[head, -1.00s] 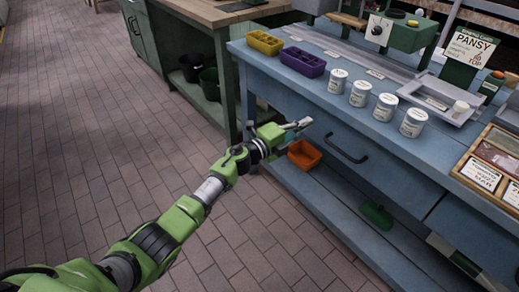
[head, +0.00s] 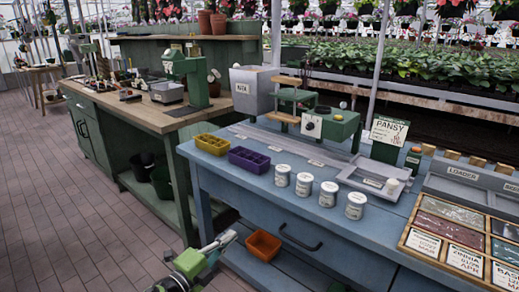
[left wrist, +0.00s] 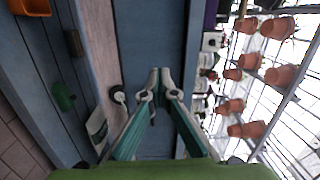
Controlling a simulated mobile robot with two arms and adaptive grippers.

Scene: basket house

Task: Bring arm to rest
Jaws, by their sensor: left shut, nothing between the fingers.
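My left arm is green and grey and enters the head view at the bottom edge. Its left gripper (head: 226,240) is beside the front of the blue bench (head: 340,205), left of the orange bin. In the left wrist view the two fingers of the left gripper (left wrist: 160,73) are together with nothing held between them. My right gripper is in neither view.
On the bench stand a yellow tray (head: 212,144), a purple tray (head: 249,159) and several white cans (head: 328,193). An orange bin (head: 263,245) sits on the lower shelf. A wooden-topped green bench (head: 160,120) stands behind. The brick floor (head: 60,210) at left is open.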

